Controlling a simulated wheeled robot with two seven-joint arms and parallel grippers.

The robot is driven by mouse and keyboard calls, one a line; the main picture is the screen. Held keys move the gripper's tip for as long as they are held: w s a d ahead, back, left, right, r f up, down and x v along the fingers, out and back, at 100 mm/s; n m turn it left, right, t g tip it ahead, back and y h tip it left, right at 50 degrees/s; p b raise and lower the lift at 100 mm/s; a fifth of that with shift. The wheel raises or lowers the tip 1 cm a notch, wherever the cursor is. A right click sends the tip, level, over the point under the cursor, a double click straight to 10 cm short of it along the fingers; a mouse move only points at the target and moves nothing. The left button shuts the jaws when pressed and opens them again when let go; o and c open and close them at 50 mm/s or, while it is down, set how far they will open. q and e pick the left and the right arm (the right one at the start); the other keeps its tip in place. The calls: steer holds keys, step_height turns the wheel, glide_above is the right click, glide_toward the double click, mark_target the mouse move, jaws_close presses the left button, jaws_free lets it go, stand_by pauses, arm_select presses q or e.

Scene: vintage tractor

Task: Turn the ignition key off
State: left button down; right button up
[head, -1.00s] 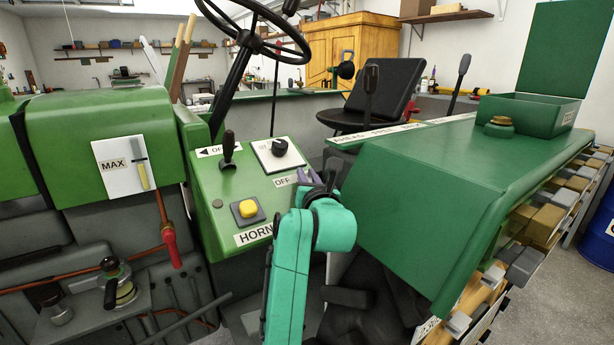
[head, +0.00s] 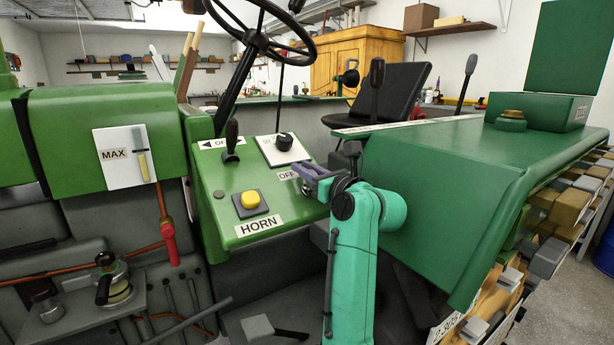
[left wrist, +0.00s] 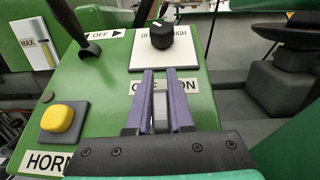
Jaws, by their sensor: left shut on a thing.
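The green dash panel (head: 215,200) carries an OFF/ON label (left wrist: 187,86) that is partly covered by my left gripper (left wrist: 160,78). The gripper's two purple fingers are shut on a small grey piece between them, which looks like the ignition key (left wrist: 160,108). How far the key is turned cannot be told. In the head view my left gripper (head: 306,172) reaches over the panel's right edge beside the word OFF. The key itself is hidden there by the fingers. My right gripper is not in view.
A black rotary knob (left wrist: 161,35) on a white plate stands just beyond the fingertips. A yellow horn button (head: 250,200), a black lever (head: 231,138) and the steering wheel (head: 262,40) are close by. The green fender (head: 440,180) stands to the right of my arm.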

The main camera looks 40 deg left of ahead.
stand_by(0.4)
arm_select(q)
steer(key=c, duration=0.8)
jaws_free()
